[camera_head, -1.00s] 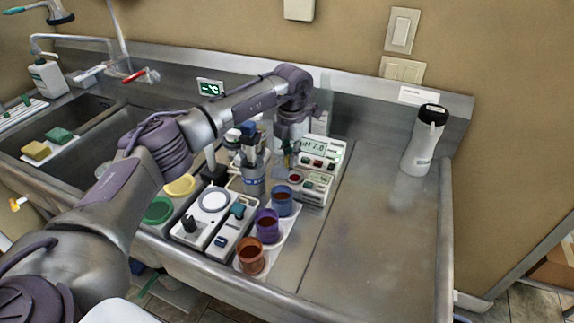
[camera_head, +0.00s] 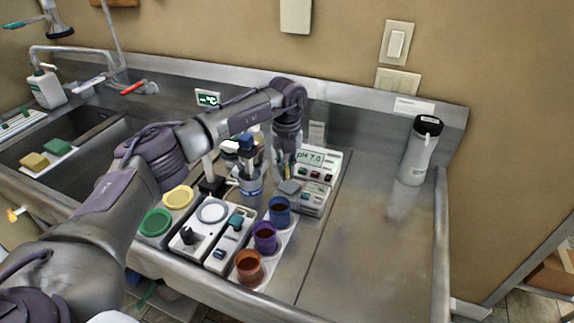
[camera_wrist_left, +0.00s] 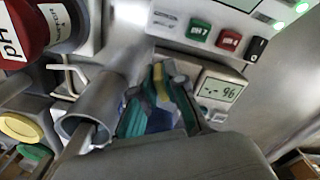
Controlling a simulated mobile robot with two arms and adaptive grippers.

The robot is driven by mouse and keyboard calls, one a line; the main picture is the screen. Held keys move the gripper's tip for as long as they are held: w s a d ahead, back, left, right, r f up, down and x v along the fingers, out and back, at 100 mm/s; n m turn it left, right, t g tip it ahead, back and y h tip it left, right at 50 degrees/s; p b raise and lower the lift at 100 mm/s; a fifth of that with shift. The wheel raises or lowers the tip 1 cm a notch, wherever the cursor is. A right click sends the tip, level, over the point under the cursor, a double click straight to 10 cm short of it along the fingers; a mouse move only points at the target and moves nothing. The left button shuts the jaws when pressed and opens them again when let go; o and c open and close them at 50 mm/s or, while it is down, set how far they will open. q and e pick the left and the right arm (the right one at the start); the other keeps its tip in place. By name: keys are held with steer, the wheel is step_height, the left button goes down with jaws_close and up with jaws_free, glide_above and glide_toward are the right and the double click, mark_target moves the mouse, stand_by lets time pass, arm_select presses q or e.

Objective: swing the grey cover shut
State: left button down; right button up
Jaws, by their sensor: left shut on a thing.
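The grey cover (camera_head: 289,187) is a small flat grey lid on the left part of the lower unit (camera_head: 312,202), below the pH meter (camera_head: 316,160). It lies down over the spot where the red button was. My left gripper (camera_head: 286,172) points down right above the cover, its fingertips at the cover's back edge. It is shut on the cover, though the arm hides part of the contact. In the left wrist view, the gripper's teal fingers (camera_wrist_left: 155,103) are close together beside the small display (camera_wrist_left: 220,90). My right gripper is not in view.
A cup of tools (camera_head: 250,185) stands close left of the gripper. Blue (camera_head: 279,211), purple (camera_head: 265,237) and orange (camera_head: 249,267) cups stand in front. A white bottle (camera_head: 418,155) stands at the right. The steel counter (camera_head: 375,225) between is clear.

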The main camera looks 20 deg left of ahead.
mark_target(286, 165)
arm_select(q)
steer(key=shift+r+n, duration=0.1)
steer(key=shift+n, duration=1.1)
steer(key=shift+a, duration=0.1)
steer(key=c, duration=1.2)
jaws_free()
step_height(286, 165, up, 12)
steer(key=shift+f, duration=0.1)
